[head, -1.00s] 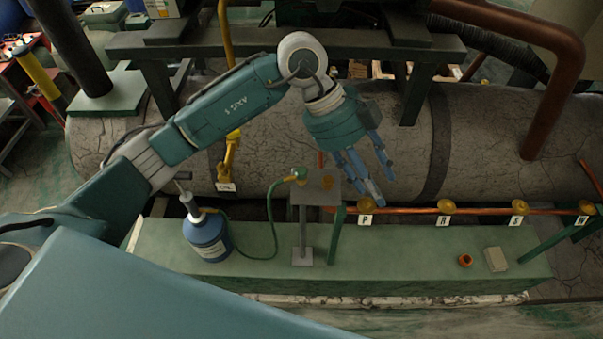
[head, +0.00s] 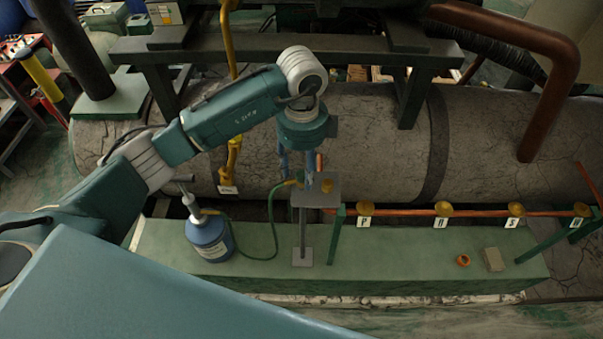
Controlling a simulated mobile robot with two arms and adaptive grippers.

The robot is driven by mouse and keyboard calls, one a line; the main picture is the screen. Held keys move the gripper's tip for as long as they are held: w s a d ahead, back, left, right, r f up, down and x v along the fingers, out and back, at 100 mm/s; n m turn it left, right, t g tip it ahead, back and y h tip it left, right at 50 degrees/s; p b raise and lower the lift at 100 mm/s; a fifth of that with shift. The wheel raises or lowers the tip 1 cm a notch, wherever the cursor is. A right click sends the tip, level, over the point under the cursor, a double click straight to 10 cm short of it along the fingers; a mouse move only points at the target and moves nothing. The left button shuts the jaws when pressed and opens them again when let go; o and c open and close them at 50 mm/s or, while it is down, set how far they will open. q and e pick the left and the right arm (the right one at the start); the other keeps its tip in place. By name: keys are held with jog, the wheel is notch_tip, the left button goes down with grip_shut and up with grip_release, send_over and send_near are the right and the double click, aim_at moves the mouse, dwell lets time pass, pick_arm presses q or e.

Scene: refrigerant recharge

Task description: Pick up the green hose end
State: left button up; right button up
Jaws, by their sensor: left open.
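The green hose (head: 271,205) runs from the blue bottle (head: 210,240) over the bench and up to a small grey stand (head: 318,198). The green hose end (head: 296,182) lies at the left edge of the stand's top plate, partly hidden by my fingers. My left gripper (head: 297,172) points down over the hose end with its blue fingers apart. I cannot tell whether the fingers touch it. My right gripper is not in view.
A small brass piece (head: 327,186) sits on the stand's plate. A copper pipe (head: 400,212) with several brass valves and letter tags runs to the right. An orange ring (head: 463,260) and a beige block (head: 493,259) lie on the green bench (head: 400,268).

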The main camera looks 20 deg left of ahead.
pick_arm(q)
jog(key=shift+f, duration=1.4)
jog(key=shift+w, duration=0.1)
grip_shut()
jog(key=shift+r, duration=0.1)
